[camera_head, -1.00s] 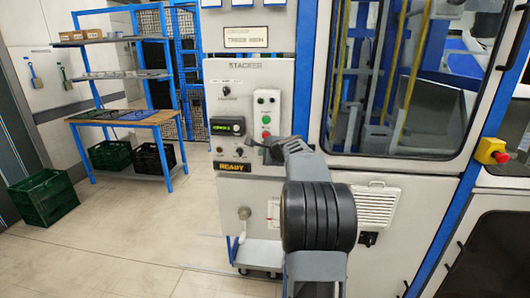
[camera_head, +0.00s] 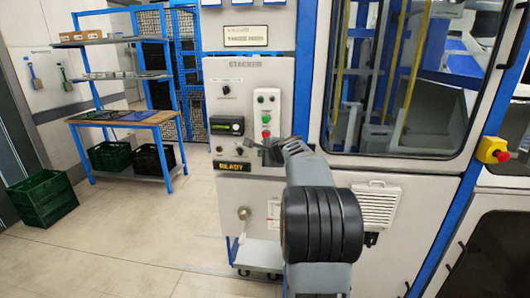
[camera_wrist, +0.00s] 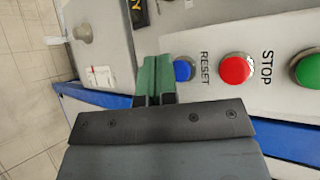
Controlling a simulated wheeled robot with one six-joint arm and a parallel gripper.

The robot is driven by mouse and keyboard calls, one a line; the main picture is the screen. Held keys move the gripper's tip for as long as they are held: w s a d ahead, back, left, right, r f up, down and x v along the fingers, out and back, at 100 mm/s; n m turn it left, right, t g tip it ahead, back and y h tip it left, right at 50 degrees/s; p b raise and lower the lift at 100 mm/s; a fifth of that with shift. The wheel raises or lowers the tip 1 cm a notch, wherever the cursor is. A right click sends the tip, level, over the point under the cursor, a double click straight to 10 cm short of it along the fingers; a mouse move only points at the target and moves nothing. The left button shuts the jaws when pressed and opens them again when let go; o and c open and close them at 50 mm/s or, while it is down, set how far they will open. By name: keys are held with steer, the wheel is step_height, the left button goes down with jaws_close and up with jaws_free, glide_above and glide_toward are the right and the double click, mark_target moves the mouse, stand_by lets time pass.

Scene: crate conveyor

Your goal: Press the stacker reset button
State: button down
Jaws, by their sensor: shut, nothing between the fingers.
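The stacker panel (camera_head: 236,95) is a light grey face marked STACKER, with a lit READY display (camera_head: 233,167) low on it. In the wrist view the blue button (camera_wrist: 183,71) sits beside the printed word RESET. A red button (camera_wrist: 236,69) beside STOP and a green button (camera_wrist: 308,70) follow to its right. My gripper (camera_wrist: 157,64) is shut and empty, its green fingertips just left of the blue button; I cannot tell whether they touch it. In the head view my gripper (camera_head: 262,145) is at the panel's lower right, and the blue button is hidden there.
A red emergency stop on a yellow box (camera_head: 492,150) is at the right. A windowed machine door (camera_head: 400,80) stands right of the panel.

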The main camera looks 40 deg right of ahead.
steer(key=shift+s+a+b, duration=1.15)
steer(key=shift+s+a, duration=0.6)
steer(key=shift+s, duration=0.05)
steer(key=s+a+f+n+g+y, duration=0.2)
steer(key=s+a+f+n+g, duration=0.4)
steer(key=s+a+f+n, duration=0.35)
steer(key=s+a+f+n+g, duration=0.1)
steer(key=s+a+f+n, duration=0.2)
steer(key=s+a+n, duration=0.3)
steer(key=s+a+f+n+g+h, duration=0.1)
steer(key=s+a+f+n+g, duration=0.1)
steer(key=s+a+n, duration=0.5)
steer(key=s+a+f, duration=0.1)
steer(key=a, duration=0.2)
steer(key=shift+s+f, duration=0.15)
steer(key=shift+f, duration=0.25)
